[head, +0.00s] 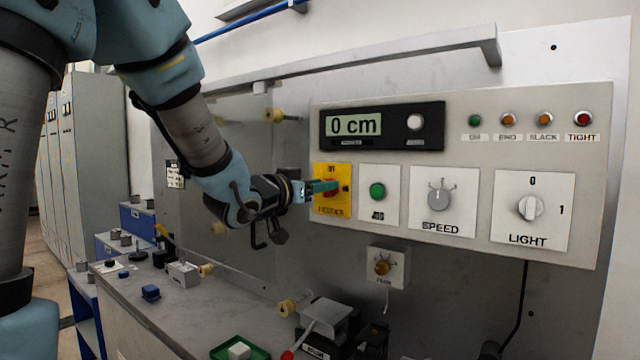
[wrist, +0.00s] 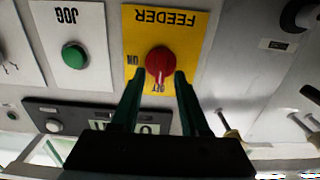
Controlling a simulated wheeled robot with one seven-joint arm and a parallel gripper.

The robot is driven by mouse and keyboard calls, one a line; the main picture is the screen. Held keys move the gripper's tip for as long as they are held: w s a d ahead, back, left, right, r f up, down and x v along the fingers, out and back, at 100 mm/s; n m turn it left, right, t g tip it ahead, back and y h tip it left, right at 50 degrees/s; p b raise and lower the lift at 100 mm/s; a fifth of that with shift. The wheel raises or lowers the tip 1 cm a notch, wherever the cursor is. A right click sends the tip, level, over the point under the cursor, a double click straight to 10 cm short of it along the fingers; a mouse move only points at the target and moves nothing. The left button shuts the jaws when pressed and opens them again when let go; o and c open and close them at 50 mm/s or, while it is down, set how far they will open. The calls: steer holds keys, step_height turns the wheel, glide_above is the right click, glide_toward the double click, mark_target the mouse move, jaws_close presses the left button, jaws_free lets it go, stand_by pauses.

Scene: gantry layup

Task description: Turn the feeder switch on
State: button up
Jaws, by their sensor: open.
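The feeder switch is a red round knob (wrist: 159,61) on a yellow plate (head: 331,208) marked FEEDER. The wrist view shows this plate (wrist: 135,18) upside down, with ON left of the knob and OFF below it. The knob's pale mark appears to point down at OFF. My gripper (head: 332,186) reaches the plate from the left in the head view and partly covers the knob. In the wrist view my gripper (wrist: 160,73) is open, its two green fingertips on either side of the knob's lower part. I cannot tell whether they touch it.
A green JOG button (head: 377,191), a SPEED dial (head: 439,195) and a LIGHT switch (head: 531,206) sit right of the feeder plate. A display (head: 354,125) reading 0 cm is above. A small knob box (head: 386,268) hangs below. A bar (head: 400,50) juts out above the panel.

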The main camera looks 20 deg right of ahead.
steer(key=shift+c, duration=0.3)
jaws_close()
steer(key=shift+f+b, duration=0.1)
steer(key=shift+b, duration=0.3)
steer(key=shift+s+d+f+m+b, duration=0.1)
steer(key=shift+s+f+m+b, duration=0.05)
steer(key=shift+m+b, duration=3)
steer(key=shift+s+d+f+m+b, duration=0.1)
steer(key=shift+s+f+m+b, duration=0.1)
steer(key=shift+m+b, duration=2.9)
steer(key=shift+s+d+f+m+b, duration=0.1)
steer(key=shift+s+f+m+b, duration=0.05)
steer(key=shift+m+b, duration=3)
steer(key=shift+n+b, duration=0.3)
steer(key=shift+b, duration=0.2)
